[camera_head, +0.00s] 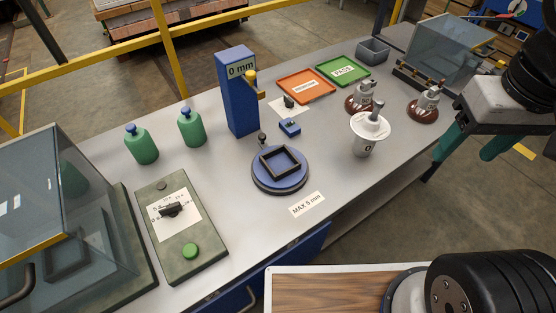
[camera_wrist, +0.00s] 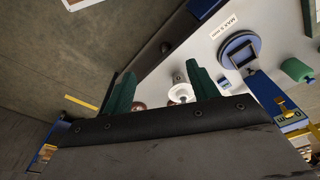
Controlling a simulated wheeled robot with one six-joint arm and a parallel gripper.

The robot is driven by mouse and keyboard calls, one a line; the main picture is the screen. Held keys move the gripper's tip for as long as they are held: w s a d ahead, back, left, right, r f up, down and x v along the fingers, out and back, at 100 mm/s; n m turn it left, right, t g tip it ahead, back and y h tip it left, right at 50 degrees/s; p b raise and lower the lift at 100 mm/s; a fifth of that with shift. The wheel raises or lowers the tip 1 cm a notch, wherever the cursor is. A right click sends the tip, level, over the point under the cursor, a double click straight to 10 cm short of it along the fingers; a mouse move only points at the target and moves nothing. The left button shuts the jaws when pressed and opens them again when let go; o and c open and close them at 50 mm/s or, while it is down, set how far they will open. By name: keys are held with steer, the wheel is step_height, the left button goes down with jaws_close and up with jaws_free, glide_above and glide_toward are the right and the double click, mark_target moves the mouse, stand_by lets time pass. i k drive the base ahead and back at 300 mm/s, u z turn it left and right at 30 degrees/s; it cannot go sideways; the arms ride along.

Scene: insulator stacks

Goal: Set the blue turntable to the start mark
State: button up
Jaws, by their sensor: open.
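The blue turntable (camera_head: 262,181) is a round disc on a dark base near the middle of the bench, with a dark square frame (camera_head: 281,161) on top. It also shows in the wrist view (camera_wrist: 251,42), upper right. I cannot make out a start mark on it. A small grey knob (camera_head: 262,138) stands at its back edge. My gripper (camera_head: 460,164) has green fingers spread apart with nothing between them. It is well to the right of the turntable, past the bench's front edge. In the wrist view my gripper (camera_wrist: 162,84) is open too.
A blue column (camera_head: 236,95) marked 0 mm stands behind the turntable. A white-topped insulator (camera_head: 370,125) stands between turntable and gripper, with two brown-based ones (camera_head: 423,108) behind. Two green bottles (camera_head: 141,146), a control panel (camera_head: 182,230) and a glass case (camera_head: 50,200) are left.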

mark_target(276, 167)
steer(key=k, duration=0.95)
steer(key=z, duration=0.25)
steer(key=i, duration=0.45)
steer(key=u, duration=0.95)
steer(key=i, duration=0.55)
steer(key=u, duration=0.05)
